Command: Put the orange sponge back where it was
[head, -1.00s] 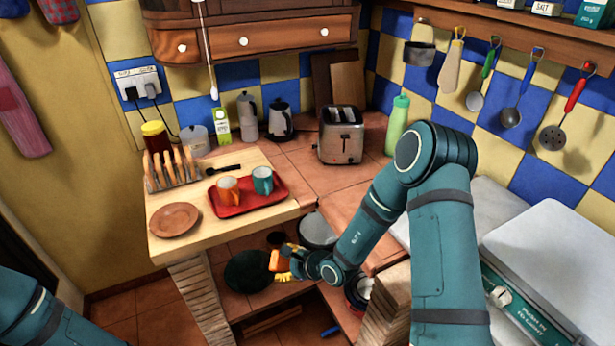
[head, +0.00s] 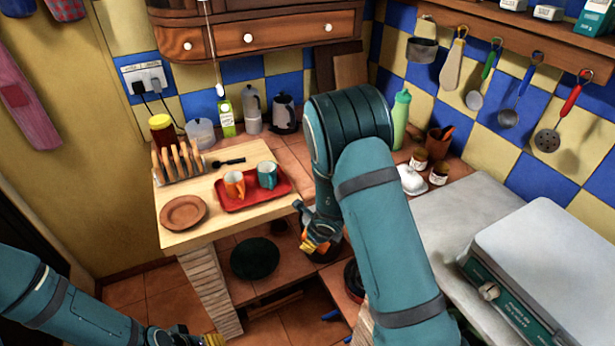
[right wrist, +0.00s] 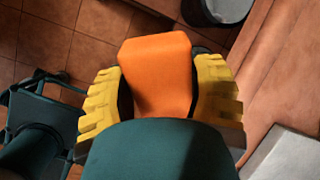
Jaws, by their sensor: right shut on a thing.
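The orange sponge (right wrist: 157,72) is held between the yellow fingers of my right gripper (right wrist: 160,95) in the right wrist view. In the head view my right gripper (head: 318,244) is just right of the wooden counter's front corner, above the lower shelf, and the sponge is mostly hidden there by the fingers. My left gripper (head: 208,340) shows only in part at the bottom edge of the head view, so its opening cannot be judged. It is far from the sponge.
A red tray (head: 255,199) with an orange mug (head: 234,184) and a teal mug (head: 267,175) stands on the wooden counter (head: 222,222), near a brown plate (head: 183,213) and a toast rack (head: 180,162). A dark round item (head: 255,258) lies on the lower shelf.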

